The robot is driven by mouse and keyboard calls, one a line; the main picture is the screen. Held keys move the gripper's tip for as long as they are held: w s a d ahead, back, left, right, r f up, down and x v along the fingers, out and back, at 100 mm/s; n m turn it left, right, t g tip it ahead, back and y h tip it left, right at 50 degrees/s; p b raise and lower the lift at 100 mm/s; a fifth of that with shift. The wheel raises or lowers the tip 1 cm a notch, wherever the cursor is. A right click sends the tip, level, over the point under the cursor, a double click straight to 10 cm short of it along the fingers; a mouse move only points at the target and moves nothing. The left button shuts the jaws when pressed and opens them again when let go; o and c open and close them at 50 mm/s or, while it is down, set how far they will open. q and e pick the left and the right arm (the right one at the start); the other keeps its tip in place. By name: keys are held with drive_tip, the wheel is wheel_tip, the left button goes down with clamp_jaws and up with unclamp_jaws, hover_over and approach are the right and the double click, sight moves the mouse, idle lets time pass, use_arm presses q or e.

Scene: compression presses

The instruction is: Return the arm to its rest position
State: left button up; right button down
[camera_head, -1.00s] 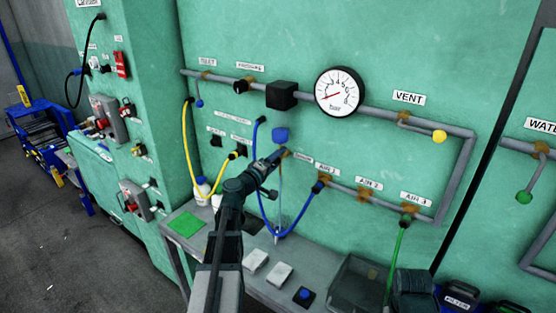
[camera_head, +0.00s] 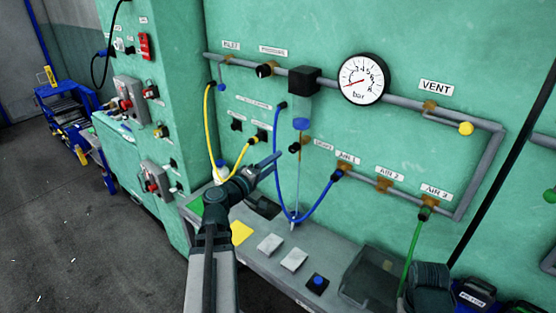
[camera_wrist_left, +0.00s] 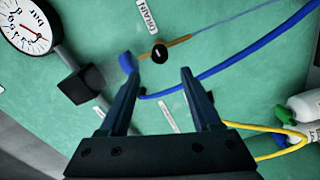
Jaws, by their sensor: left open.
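My left gripper (camera_head: 272,166) is in front of the green panel, left of the drain's black knob (camera_head: 295,147). In the left wrist view its two fingers (camera_wrist_left: 157,76) are spread with nothing between them. The drain knob (camera_wrist_left: 160,53) shows beyond the fingertips, apart from them. My left arm reaches up from the bottom of the head view, over the grey bench (camera_head: 325,262). My right gripper is not in view.
A blue hose (camera_head: 318,213) loops down to AIR 1, right of my gripper. A yellow hose (camera_head: 213,135) hangs at left. The round gauge (camera_head: 363,79) is above right. White bottles (camera_wrist_left: 306,105) stand near the arm. Open floor (camera_head: 60,220) lies left.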

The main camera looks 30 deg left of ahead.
use_arm(q)
drive_tip(key=shift+d, duration=0.1)
idle(0.5)
drive_tip(key=d+f+m+g+h, duration=0.3)
drive_tip(key=d+f+m+g, duration=0.25)
drive_tip(key=d, duration=0.75)
drive_tip(key=d+f+m+g+h, duration=0.35)
drive_tip(key=d+f, duration=0.25)
drive_tip(key=d, duration=0.7)
drive_tip(key=s+d+f+m+g+y, duration=0.8)
drive_tip(key=s+d, duration=0.4)
drive_tip(key=s, duration=0.3)
wheel_tip(320, 180, down, 2)
drive_tip(key=shift+s+f+g+y, duration=0.2)
drive_tip(key=shift+g+y, duration=0.5)
drive_tip(key=shift+y, duration=0.05)
